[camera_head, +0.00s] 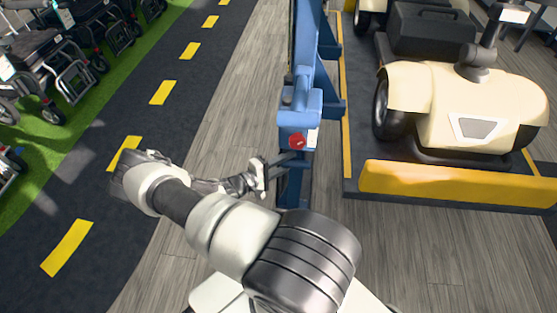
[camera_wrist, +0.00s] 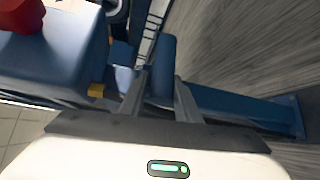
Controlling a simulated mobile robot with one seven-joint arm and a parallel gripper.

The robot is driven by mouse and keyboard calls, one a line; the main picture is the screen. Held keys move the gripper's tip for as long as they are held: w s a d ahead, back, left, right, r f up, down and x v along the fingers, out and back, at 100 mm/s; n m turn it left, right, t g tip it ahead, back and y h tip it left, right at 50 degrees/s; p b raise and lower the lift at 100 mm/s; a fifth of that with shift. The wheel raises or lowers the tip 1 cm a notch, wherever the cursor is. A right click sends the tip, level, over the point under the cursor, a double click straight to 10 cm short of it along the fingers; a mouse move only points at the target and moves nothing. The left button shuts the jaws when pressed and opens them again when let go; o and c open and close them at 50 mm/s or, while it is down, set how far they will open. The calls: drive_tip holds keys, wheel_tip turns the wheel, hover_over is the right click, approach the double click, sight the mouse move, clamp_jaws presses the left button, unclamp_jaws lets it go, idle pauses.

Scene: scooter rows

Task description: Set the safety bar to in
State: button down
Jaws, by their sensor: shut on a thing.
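A blue post (camera_head: 304,45) with a blue box (camera_head: 300,108) and a red knob (camera_head: 298,142) stands near the middle of the head view. My gripper (camera_head: 268,176) is low beside the post, on its left side. In the wrist view my gripper (camera_wrist: 160,88) has its two dark fingers on either side of a rounded blue bar, which I take as the safety bar (camera_wrist: 166,62). The fingers are shut on it. The bar's far end and its joint to the post are partly hidden. The red knob also shows in the wrist view (camera_wrist: 22,14), at the upper left.
A cream scooter (camera_head: 455,105) stands on a dark platform at the right, behind a yellow flap (camera_head: 440,183). Folded wheelchairs or walkers (camera_head: 70,75) stand on green at the left. Bare grey wooden floor (camera_head: 225,90) lies left of the post.

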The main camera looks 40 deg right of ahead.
drive_tip(key=shift+w+f, duration=0.15)
drive_tip(key=shift+f, duration=0.1)
drive_tip(key=c, duration=1.5)
unclamp_jaws()
drive_tip(key=shift+d, duration=0.1)
drive_tip(key=shift+o, duration=0.2)
drive_tip(key=w+a+r+p, duration=0.1)
drive_tip(key=a+r+p, duration=0.1)
drive_tip(key=a, duration=1.5)
drive_tip(key=shift+w+r, duration=0.2)
drive_tip(key=shift+r, duration=0.05)
